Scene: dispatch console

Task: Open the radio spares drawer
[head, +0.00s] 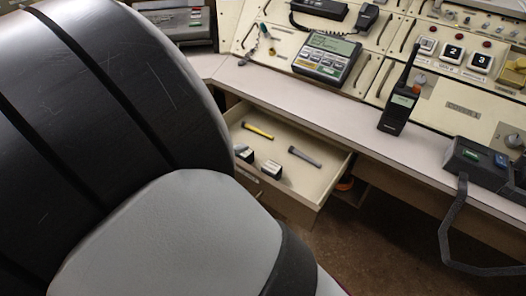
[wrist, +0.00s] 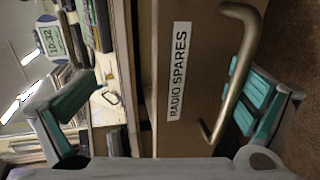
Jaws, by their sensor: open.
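The radio spares drawer (head: 292,134) stands pulled out from under the console desk in the head view, its inside showing. A yellow-and-dark tool, a grey tool and small dark-and-white blocks lie in it. In the wrist view, the drawer front (wrist: 195,110) carries a "RADIO SPARES" label (wrist: 178,70) and a bronze bar handle (wrist: 236,80). My gripper (wrist: 155,95) is open, with one teal-padded finger on each side of the drawer front. The handle lies close to the right finger; I cannot tell whether they touch. The gripper is hidden in the head view.
The desk edge (head: 300,118) runs above the drawer. A handheld radio (head: 398,108) stands on the desk, and a dark corded device (head: 478,165) sits at the right. Floor (head: 375,240) shows clear to the right of the drawer. The head view's left is blocked.

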